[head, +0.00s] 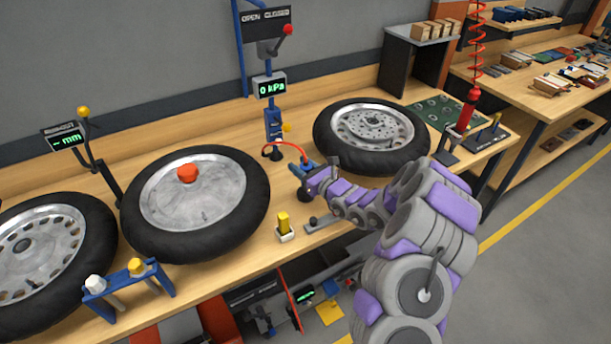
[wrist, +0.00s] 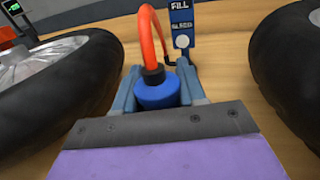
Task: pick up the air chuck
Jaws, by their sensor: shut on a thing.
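The air chuck shows in the wrist view as a blue cylinder (wrist: 157,92) with a black collar and a red hose rising from it. My gripper (wrist: 158,84) has its two grey-blue fingers on either side of the chuck and is shut on it. In the head view my gripper (head: 305,172) is over the bench between the middle and right wheels. The red hose (head: 291,146) arcs from the inflator post to it. The chuck is mostly hidden by my gripper in the head view.
A tyred wheel (head: 143,237) lies left of my gripper and another wheel (head: 324,143) lies right. The inflator post (head: 273,125) with a 0 kPa display (head: 270,86) stands behind. A yellow-topped block (head: 283,222) stands near the bench's front edge.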

